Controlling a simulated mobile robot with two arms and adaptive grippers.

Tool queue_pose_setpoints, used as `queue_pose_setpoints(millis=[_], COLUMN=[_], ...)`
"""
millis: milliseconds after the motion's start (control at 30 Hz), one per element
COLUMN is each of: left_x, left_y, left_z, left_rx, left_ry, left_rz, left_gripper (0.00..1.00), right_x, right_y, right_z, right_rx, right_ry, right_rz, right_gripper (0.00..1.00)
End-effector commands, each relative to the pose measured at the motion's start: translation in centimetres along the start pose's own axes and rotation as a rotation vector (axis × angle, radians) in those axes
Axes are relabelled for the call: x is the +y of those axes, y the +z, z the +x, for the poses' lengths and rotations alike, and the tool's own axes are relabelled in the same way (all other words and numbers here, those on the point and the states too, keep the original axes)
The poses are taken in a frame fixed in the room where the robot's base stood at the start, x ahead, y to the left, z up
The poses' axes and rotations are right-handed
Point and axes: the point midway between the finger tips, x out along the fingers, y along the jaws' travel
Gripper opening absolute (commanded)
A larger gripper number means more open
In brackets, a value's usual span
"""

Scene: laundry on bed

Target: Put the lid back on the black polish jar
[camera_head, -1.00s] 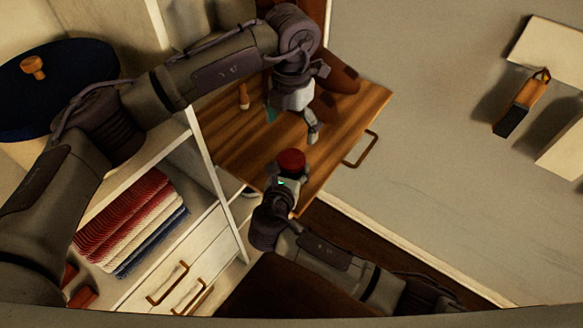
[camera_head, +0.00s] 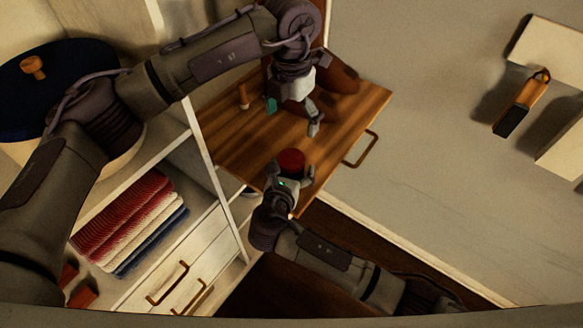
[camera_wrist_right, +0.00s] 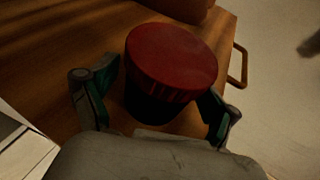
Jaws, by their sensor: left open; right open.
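The black polish jar (camera_wrist_right: 150,108) stands upright on the wooden board, with the red lid (camera_wrist_right: 172,60) on top of it in the right wrist view. The red lid also shows in the head view (camera_head: 291,160), where the jar body is mostly hidden. I cannot tell whether the lid is fully seated. My right gripper (camera_head: 288,174) is open, with one finger on each side of the jar; its fingers also show in the wrist view (camera_wrist_right: 157,108). My left gripper (camera_head: 292,117) is open and empty above the board, beyond the lid.
Brown shoes (camera_head: 338,78) and a small wooden-handled item (camera_head: 243,96) are on the wooden board (camera_head: 235,140), which has a handle (camera_head: 361,150) at its right edge. Folded clothes (camera_head: 130,222) lie on a shelf at left. A brush (camera_head: 521,103) is at far right.

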Motion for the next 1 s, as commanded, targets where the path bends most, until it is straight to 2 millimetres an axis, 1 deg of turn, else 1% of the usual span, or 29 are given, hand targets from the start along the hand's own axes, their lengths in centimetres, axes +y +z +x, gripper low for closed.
queue_pose_setpoints(millis=[67,167,267,500,600,700,800,1000], left_x=[0.0,0.0,0.0,0.0,0.0,0.0,0.0,0.0], left_y=[0.0,0.0,0.0,0.0,0.0,0.0,0.0,0.0], left_z=[0.0,0.0,0.0,0.0,0.0,0.0,0.0,0.0], left_rx=[0.0,0.0,0.0,0.0,0.0,0.0,0.0,0.0], left_ry=[0.0,0.0,0.0,0.0,0.0,0.0,0.0,0.0], left_rz=[0.0,0.0,0.0,0.0,0.0,0.0,0.0,0.0], left_gripper=[0.96,0.96,0.96,0.96,0.96,0.96,0.96,0.96], right_x=[0.0,0.1,0.1,0.0,0.0,0.0,0.0,0.0], right_y=[0.0,-0.1,-0.1,-0.1,-0.1,-0.1,-0.1,0.0], right_z=[-0.3,-1.3,-3.2,-8.3,-10.0,-11.1,-11.8,-12.0], right_rx=[0.0,0.001,0.003,0.003,0.003,0.001,0.002,0.0], right_ry=[0.001,0.002,0.003,0.002,0.002,0.001,0.001,0.0], right_rz=[0.0,0.0,0.002,0.001,0.0,0.0,0.001,0.0], right_gripper=[0.88,0.88,0.88,0.88,0.88,0.88,0.88,0.88])
